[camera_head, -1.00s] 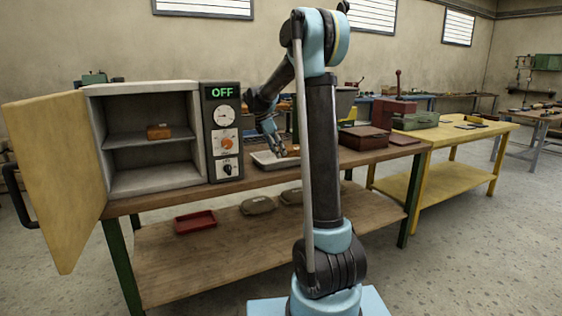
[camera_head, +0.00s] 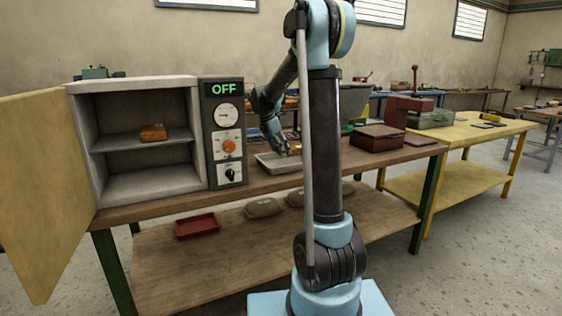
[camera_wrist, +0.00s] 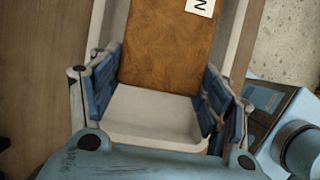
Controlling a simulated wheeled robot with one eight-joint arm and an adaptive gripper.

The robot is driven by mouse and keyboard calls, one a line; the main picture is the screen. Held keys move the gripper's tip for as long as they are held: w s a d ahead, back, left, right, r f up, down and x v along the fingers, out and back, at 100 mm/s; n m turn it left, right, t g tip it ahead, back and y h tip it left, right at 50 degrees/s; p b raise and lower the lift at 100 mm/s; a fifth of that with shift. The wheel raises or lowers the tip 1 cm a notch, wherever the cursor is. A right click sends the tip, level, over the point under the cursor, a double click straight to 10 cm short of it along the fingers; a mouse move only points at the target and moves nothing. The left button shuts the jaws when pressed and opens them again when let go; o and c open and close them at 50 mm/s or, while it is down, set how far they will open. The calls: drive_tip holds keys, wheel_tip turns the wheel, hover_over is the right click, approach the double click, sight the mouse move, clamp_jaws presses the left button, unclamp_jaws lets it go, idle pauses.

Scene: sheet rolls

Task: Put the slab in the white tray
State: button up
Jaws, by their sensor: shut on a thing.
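The slab is a brown, leathery-looking block (camera_wrist: 168,50) with a white letter label at its far end. In the wrist view my gripper (camera_wrist: 160,92) is shut on it, with one blue finger pad at each side. The slab is within the outline of the white tray (camera_wrist: 150,118), between its side walls. I cannot tell whether it touches the tray floor. In the head view the tray (camera_head: 272,165) lies on the wooden bench right of the oven, with my gripper (camera_head: 285,151) low over it. My arm partly hides the slab there.
The oven (camera_head: 140,180) has its yellow door (camera_head: 45,190) swung open and reads OFF. A small orange-brown block (camera_head: 153,132) sits on its shelf. A brown box (camera_head: 376,138) stands on the bench to the right. A red tray (camera_head: 196,226) lies on the lower shelf.

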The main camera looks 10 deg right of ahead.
sight(279, 154)
drive_tip(key=shift+f, duration=2.25)
drive_tip(key=o, duration=1.4)
drive_tip(key=shift+s, duration=0.1)
